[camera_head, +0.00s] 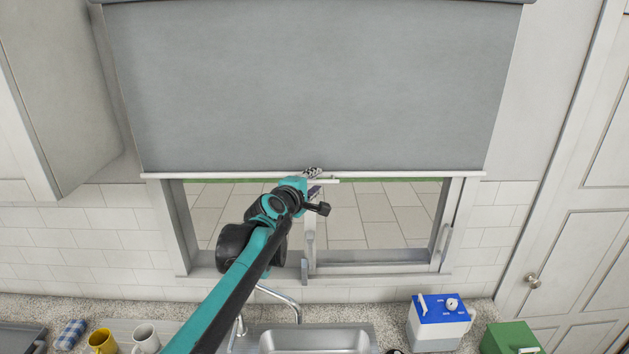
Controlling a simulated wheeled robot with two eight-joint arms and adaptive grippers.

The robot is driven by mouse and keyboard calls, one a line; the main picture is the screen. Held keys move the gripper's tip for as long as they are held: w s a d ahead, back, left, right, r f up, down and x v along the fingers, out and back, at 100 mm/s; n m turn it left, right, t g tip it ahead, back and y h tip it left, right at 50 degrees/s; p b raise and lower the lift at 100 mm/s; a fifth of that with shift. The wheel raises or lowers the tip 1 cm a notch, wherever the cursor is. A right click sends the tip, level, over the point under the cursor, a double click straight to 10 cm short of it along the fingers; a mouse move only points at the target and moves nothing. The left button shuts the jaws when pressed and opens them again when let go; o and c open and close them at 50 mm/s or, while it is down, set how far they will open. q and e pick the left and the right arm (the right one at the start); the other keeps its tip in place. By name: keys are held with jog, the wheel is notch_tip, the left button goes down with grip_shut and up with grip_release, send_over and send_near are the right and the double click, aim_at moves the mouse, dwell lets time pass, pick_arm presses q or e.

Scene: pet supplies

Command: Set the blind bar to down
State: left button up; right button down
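The grey roller blind (310,85) hangs over the upper part of the window. Its pale blind bar (410,174) runs level along the lower edge, with window glass showing below it. My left arm reaches up from the bottom, and my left gripper (313,174) is at the middle of the bar. The wrist and gripper body hide part of the bar there. The fingers are too small and covered to tell whether they are closed on the bar.
Below the window are a sink (315,339) and a faucet (283,300). A yellow mug (102,342) and a white mug (146,338) stand at left. A blue-and-white box (438,322) and a green box (508,338) stand at right. A cabinet (62,90) flanks the blind at left.

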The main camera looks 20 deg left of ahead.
pick_arm(q)
grip_shut()
notch_tip(320, 180, down, 20)
jog(key=b, duration=1.3)
jog(key=shift+f+b, duration=0.25)
jog(key=shift+b, duration=0.15)
jog(key=shift+d, duration=0.15)
grip_release()
jog(key=shift+f, duration=0.1)
